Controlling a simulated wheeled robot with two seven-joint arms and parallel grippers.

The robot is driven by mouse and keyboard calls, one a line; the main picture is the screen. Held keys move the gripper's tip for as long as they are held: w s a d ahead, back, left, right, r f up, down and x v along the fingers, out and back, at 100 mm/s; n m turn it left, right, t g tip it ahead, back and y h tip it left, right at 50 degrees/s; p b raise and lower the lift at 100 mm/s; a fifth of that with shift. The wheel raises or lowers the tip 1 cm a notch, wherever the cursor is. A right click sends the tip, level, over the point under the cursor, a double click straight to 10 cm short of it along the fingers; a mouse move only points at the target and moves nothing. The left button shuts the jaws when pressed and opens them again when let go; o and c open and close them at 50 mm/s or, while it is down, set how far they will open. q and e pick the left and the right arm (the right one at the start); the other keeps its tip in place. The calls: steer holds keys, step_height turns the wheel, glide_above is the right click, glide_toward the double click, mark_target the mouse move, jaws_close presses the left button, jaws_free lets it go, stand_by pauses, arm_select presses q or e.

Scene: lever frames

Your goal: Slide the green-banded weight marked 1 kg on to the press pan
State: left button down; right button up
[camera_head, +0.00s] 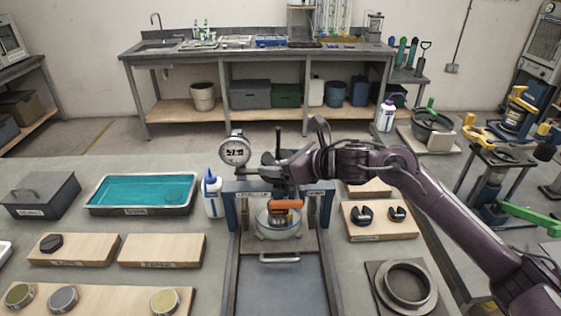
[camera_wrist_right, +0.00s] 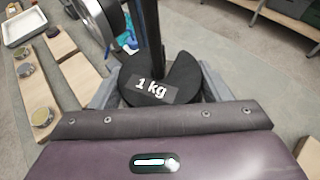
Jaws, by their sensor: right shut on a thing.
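The 1 kg weight (camera_wrist_right: 182,82) is a black slotted disc with its white marking facing up in the right wrist view. A dark upright post (camera_wrist_right: 150,40) stands at its slot; I cannot tell whether the weight touches it. No green band shows from this angle. My right gripper (camera_head: 287,168) is shut on the weight, above the blue-sided press (camera_head: 240,212) in the head view. The press pan cannot be made out, being hidden by the gripper and weight. My left gripper is not in view.
A dial gauge (camera_head: 234,150) stands left of the post. An orange handle (camera_head: 287,204) sits over a metal vessel (camera_head: 278,224) in the press. A white bottle (camera_head: 212,194) is close on the left. A wooden board (camera_head: 380,232) with two black slotted weights lies on the right.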

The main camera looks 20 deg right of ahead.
steer(key=shift+r, duration=0.25)
steer(key=o, duration=1.7)
steer(key=shift+s+f, duration=0.1)
steer(key=shift+f, duration=0.3)
steer(key=shift+r, duration=0.1)
steer(key=shift+v, duration=1.15)
steer(key=shift+b+v, duration=0.95)
steer(key=shift+v, duration=1.4)
